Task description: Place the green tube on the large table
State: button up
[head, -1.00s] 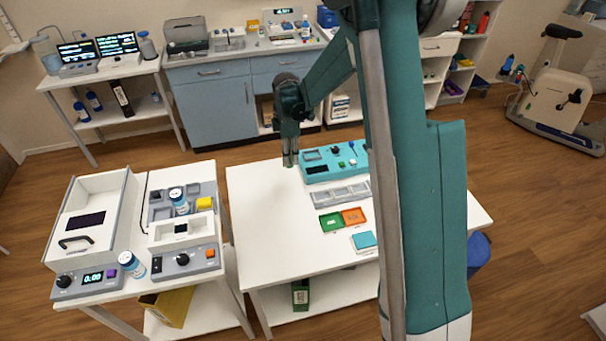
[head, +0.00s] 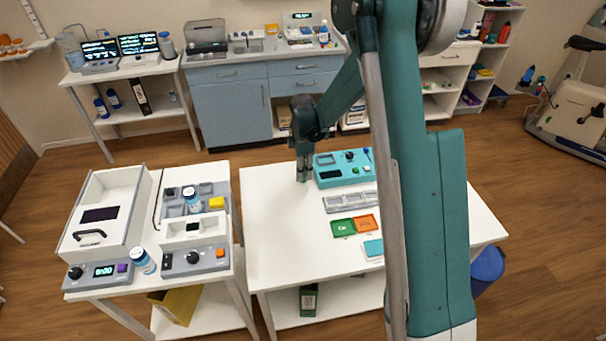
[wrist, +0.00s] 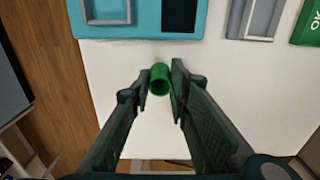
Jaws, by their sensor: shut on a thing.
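In the head view, my gripper (head: 303,176) points down over the back left part of the large white table (head: 285,235), just left of the teal device. Only a small bit of green shows below the fingertips there. I cannot tell whether the tube's lower end touches the table. The white tabletop (wrist: 125,75) fills the middle of the wrist view.
The teal device (head: 342,170) stands beside my gripper. A grey tray (head: 347,202), a green bin (head: 343,227), an orange bin (head: 366,223) and a teal-topped box (head: 373,248) lie further forward. The table's left and front left areas are clear. A smaller equipment table (head: 225,262) stands to the left.

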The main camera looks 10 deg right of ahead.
jog(key=shift+f, duration=0.5)
jog(key=shift+f, duration=0.15)
jog(key=o, duration=0.8)
jog(key=shift+c, duration=0.2)
notch_tip(320, 180, up, 12)
jog(key=p, duration=0.1)
jog(key=shift+r, duration=0.2)
dwell(0.5)
